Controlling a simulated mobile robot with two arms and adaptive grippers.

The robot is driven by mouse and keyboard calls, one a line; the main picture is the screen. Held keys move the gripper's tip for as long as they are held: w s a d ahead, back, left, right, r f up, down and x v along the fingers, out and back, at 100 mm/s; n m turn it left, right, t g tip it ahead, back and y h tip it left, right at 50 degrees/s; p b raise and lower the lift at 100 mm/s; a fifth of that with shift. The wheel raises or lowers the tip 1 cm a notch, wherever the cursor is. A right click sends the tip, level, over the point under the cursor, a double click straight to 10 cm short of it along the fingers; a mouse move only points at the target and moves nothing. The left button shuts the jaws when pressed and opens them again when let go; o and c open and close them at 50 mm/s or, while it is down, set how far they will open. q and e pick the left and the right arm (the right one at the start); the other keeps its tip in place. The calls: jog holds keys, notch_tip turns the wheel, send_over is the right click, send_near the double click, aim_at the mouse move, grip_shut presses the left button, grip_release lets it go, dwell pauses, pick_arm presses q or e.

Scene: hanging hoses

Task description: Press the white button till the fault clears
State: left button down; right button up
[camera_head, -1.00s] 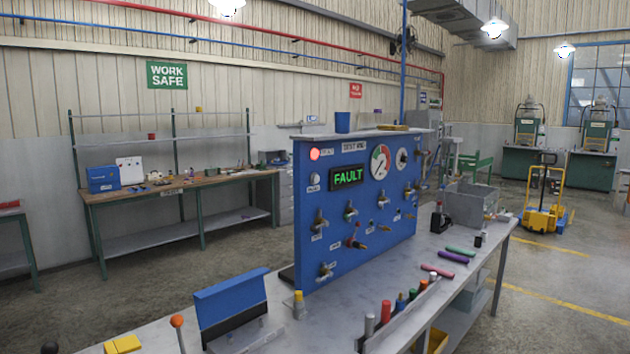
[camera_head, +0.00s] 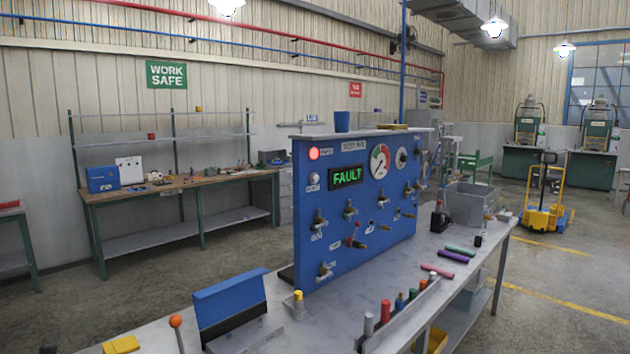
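A blue test panel (camera_head: 338,222) stands upright on the grey workbench. The white button (camera_head: 314,179) is a small round knob at the panel's left edge, with a small label beside it. Above it a round red lamp (camera_head: 314,154) is lit. The display (camera_head: 347,176) reads "FAULT" in green letters on black. Neither of my grippers shows in the head view, and nothing touches the button.
A blue angled plate (camera_head: 231,304) stands on the bench in front of the panel at left. A rack of colored-handled pieces (camera_head: 400,312) lies at the front right. Colored grips (camera_head: 453,256) and a grey crate (camera_head: 470,203) sit farther right.

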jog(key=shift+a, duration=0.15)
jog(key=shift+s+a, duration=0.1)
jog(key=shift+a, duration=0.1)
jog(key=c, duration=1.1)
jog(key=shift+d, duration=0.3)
